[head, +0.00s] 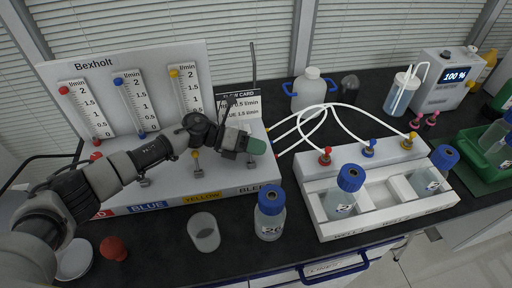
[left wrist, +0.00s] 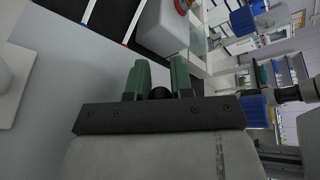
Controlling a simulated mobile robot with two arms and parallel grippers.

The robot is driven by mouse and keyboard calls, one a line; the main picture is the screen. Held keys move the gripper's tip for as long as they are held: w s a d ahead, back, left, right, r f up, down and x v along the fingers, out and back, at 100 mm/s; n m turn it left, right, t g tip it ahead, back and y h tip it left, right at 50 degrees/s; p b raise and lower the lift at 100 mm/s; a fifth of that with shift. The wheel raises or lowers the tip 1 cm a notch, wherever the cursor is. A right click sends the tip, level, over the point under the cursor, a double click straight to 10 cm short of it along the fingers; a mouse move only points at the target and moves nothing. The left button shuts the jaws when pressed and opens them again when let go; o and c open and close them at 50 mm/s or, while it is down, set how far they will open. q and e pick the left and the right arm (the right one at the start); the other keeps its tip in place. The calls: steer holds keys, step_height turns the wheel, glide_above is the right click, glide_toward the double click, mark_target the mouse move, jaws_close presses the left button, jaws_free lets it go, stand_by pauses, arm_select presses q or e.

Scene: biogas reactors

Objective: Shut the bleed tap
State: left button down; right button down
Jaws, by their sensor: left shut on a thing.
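The white Bexholt flow panel (head: 130,62) stands at the back left, with a base labelled red, blue, yellow and bleed along its front. My left gripper (head: 256,146), with green fingers, is at the right end of this base, above the BLEED label. It is shut on the bleed tap, which it mostly hides in the head view. In the left wrist view a dark round knob (left wrist: 160,92) shows between the two fingers (left wrist: 161,78). How far the tap is turned cannot be told. The yellow tap (head: 195,154) stands left of the gripper. My right gripper is not in view.
A flow card (head: 239,104) stands behind the gripper. A blue-capped bottle (head: 269,222) and an empty beaker (head: 204,232) stand in front of the panel. A white rack (head: 390,215) with bottles and tubes is at right. A red bulb (head: 113,247) lies front left.

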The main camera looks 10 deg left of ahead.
arm_select(q)
steer(key=shift+s+f, duration=0.1)
steer(key=shift+f, duration=0.05)
steer(key=c, duration=1)
jaws_free()
steer(key=shift+r, duration=0.4)
steer(key=r, duration=0.2)
steer(key=d+r+b, duration=0.1)
steer(key=r, duration=0.1)
steer(key=shift+s+d, duration=0.1)
steer(key=shift+s, duration=0.1)
steer(key=s+d+r, duration=0.4)
steer(key=d+r, duration=0.2)
steer(key=d, duration=0.3)
steer(key=shift+s+d+r+b, duration=0.2)
steer(key=shift+s+d+b, duration=0.05)
steer(key=shift+b, duration=0.15)
